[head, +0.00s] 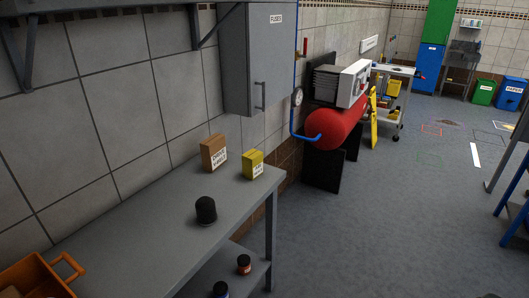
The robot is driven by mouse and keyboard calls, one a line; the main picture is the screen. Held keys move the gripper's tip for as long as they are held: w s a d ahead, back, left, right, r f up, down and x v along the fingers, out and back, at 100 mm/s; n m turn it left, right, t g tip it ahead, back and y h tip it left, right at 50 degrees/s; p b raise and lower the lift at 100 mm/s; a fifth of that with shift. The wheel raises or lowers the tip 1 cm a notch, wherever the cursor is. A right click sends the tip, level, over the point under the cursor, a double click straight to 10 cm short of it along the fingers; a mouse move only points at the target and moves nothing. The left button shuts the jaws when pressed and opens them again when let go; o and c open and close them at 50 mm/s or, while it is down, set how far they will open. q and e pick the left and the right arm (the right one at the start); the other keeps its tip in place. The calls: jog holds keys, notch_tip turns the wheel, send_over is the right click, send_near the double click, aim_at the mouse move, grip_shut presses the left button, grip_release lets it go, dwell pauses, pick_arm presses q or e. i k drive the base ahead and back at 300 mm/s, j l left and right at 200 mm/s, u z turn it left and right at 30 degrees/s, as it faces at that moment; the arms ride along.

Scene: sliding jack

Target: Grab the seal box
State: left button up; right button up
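Two small labelled boxes stand upright, close together, near the far end of the grey workbench (150,222). One is a brown cardboard box (210,149) with a white label. The other is a yellow box (253,161) with a pale label, just right of the brown one. The print is too small to read surely, so I cannot tell which is the seal box. Neither of my grippers is in view.
A black capped jar (206,210) stands on the bench in front of the boxes. An orange crate (30,277) sits at the bench's near left. Small jars (243,264) stand on the lower shelf. A grey fuse cabinet (262,60) hangs above. Floor to the right is open.

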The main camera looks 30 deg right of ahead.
aim_at(252, 160)
jog(key=i+l+u, duration=0.2)
jog(key=l, duration=0.75)
jog(key=i+l+u, duration=0.2)
jog(key=l, duration=0.75)
jog(key=l+u, duration=0.2)
jog(key=l, duration=0.8)
